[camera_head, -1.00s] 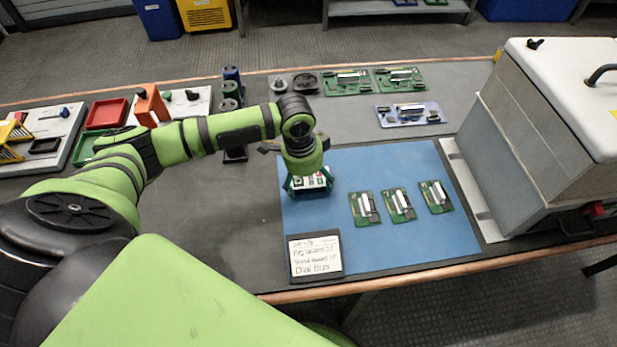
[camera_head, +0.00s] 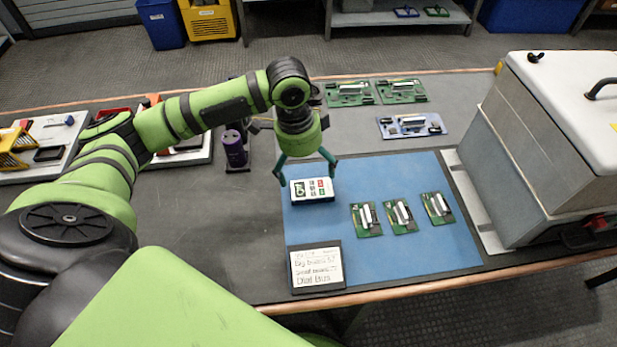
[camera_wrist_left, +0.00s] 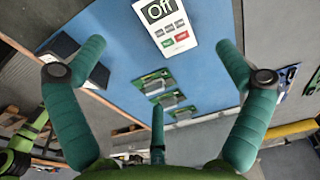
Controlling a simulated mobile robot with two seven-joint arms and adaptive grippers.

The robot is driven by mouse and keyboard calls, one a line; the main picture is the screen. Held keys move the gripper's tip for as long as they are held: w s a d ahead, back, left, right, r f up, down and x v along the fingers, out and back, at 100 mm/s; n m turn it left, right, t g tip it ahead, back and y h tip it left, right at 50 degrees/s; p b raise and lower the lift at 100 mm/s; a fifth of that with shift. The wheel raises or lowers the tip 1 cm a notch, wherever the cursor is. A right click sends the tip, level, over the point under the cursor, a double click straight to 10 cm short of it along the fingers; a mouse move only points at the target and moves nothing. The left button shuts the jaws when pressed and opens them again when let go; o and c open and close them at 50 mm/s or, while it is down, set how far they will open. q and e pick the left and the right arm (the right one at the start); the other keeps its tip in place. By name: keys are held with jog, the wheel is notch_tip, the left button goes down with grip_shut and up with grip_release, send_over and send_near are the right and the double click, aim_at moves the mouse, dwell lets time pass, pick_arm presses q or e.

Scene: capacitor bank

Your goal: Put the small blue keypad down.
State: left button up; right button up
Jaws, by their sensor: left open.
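The keypad (camera_head: 313,190) lies flat on the blue mat (camera_head: 400,260), near its upper left part. Its face looks white, with a dark display and red and green keys; its edges are dark. In the left wrist view the keypad (camera_wrist_left: 167,24) shows "Off" on its display. My left gripper (camera_head: 308,172) is open, its fingers spread just above and behind the keypad, not holding it. In the left wrist view the open fingers (camera_wrist_left: 160,45) stand apart with the keypad beyond them. My right gripper is not in view.
Three small green boards (camera_head: 400,216) lie on the mat right of the keypad. A note card (camera_head: 316,267) lies at its front left. A blue board (camera_head: 411,126) and two green boards (camera_head: 375,92) lie behind. A large metal box (camera_head: 540,150) stands at the right.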

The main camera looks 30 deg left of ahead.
pick_arm(q)
jog(key=shift+a+r, duration=0.1)
jog(key=shift+r, duration=1.1)
dwell(0.5)
